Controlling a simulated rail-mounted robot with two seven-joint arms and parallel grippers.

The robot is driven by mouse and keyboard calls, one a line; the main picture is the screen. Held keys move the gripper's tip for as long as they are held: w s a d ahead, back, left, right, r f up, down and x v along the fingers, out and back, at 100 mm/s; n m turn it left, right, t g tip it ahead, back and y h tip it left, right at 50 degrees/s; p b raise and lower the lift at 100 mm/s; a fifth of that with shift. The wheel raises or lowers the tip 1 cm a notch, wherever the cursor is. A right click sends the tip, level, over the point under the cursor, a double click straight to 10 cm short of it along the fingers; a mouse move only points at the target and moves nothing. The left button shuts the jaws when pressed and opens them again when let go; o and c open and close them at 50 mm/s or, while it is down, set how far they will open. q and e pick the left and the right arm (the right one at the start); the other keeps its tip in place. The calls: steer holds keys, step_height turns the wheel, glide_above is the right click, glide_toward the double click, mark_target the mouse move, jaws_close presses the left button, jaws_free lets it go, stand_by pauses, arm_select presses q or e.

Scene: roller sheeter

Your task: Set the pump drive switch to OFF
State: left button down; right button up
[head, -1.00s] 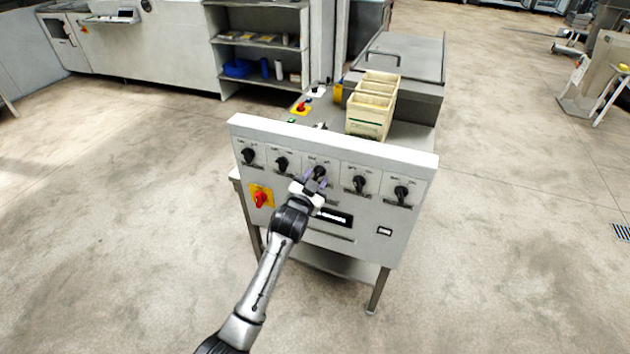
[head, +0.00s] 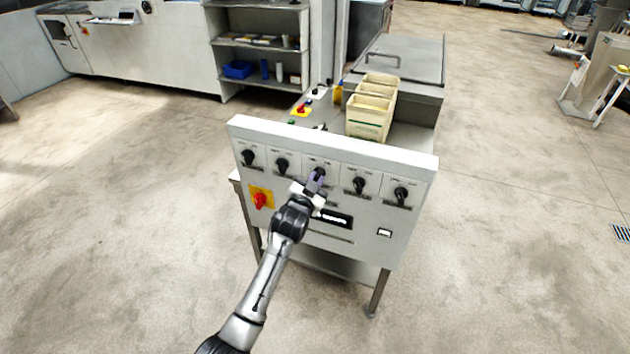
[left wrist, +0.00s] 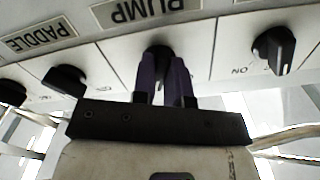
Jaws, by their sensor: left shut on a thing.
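The control panel (head: 290,220) is an upright light grey face with a row of several black rotary switches. The pump drive switch (head: 320,171) is the middle one of the row. In the left wrist view a label reading PUMP (left wrist: 140,10) appears upside down beside this switch (left wrist: 158,52). My left gripper (head: 316,180) is at the middle switch, its purple fingers (left wrist: 165,80) shut on the knob from either side. The fingers hide most of the knob, so I cannot read its pointer position. My right gripper is not in view.
Neighbouring black switches (head: 282,164) and (head: 359,185) sit close on both sides. A red rotary switch on a yellow plate (head: 260,199) is at lower left. A cream divided bin (head: 370,112) stands behind the panel. Open floor surrounds the machine.

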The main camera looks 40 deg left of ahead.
arm_select(q)
steer(key=shift+r+n+p, duration=0.15)
steer(key=shift+n+p, duration=0.65)
steer(key=shift+p, duration=0.2)
steer(key=shift+d+n+p, duration=0.1)
steer(key=shift+n+p, duration=1.1)
steer(key=n+p, duration=0.2)
steer(key=shift+n, duration=0.4)
steer(key=shift+d+n+p, duration=0.1)
steer(key=shift+n+p, duration=0.65)
steer(key=shift+n, duration=0.45)
steer(key=c, duration=1.1)
jaws_free()
steer(key=shift+c, duration=0.2)
